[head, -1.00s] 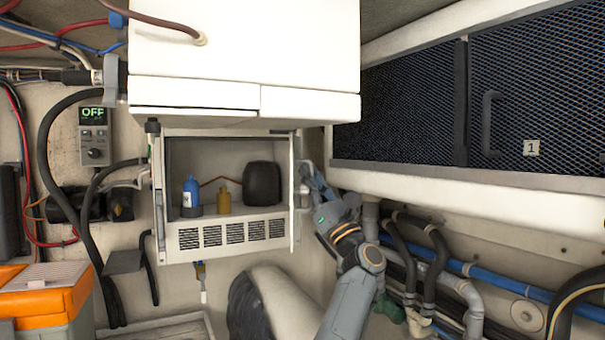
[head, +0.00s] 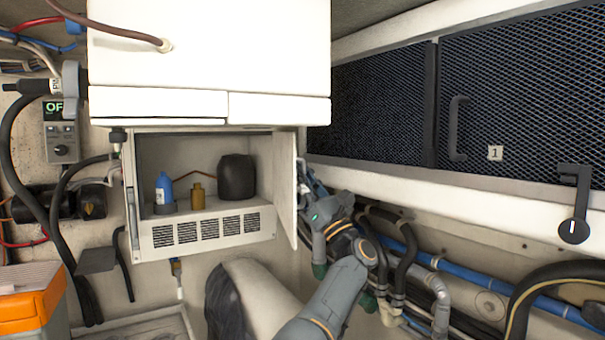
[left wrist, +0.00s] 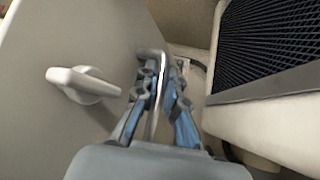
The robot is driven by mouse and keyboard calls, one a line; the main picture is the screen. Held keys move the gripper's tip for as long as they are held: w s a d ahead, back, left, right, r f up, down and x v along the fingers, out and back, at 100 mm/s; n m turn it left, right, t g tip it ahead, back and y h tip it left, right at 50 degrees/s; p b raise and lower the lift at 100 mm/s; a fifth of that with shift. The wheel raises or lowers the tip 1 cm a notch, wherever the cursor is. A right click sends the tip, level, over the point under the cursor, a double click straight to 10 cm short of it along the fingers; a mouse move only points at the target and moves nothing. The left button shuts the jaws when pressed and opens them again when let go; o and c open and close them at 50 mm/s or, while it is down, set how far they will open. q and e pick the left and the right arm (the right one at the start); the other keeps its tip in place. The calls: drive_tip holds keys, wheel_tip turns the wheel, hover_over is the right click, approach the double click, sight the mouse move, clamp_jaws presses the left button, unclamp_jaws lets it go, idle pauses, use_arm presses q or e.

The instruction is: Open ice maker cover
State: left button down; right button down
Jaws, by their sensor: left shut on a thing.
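The ice maker (head: 170,238) is a pale box with a vented lower front, hanging under the white cabinet. Its cover (head: 286,190) is a pale door standing open at the right side, with the inside exposed. My left gripper (head: 306,185) is on the outer side of the cover, at its handle. A white knob (left wrist: 82,84) sits on that face, left of the fingers. My right gripper is not in view.
Inside are a blue bottle (head: 164,188), a yellow bottle (head: 197,196) and a black container (head: 237,178). Hoses (head: 400,255) run at the right, below a mesh-fronted locker (head: 385,110). An orange case (head: 28,305) is at lower left.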

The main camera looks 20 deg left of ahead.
use_arm(q)
drive_tip(key=shift+s+r, duration=0.1)
drive_tip(key=shift+r, duration=0.45)
drive_tip(key=c, duration=1.7)
unclamp_jaws()
drive_tip(key=shift+a, duration=0.15)
drive_tip(key=shift+a+f, duration=0.15)
drive_tip(key=shift+f, duration=0.15)
drive_tip(key=shift+d+f, duration=0.2)
drive_tip(key=shift+d, duration=0.1)
drive_tip(key=v, duration=1.1)
drive_tip(key=shift+d+f, duration=0.1)
drive_tip(key=shift+f, duration=0.2)
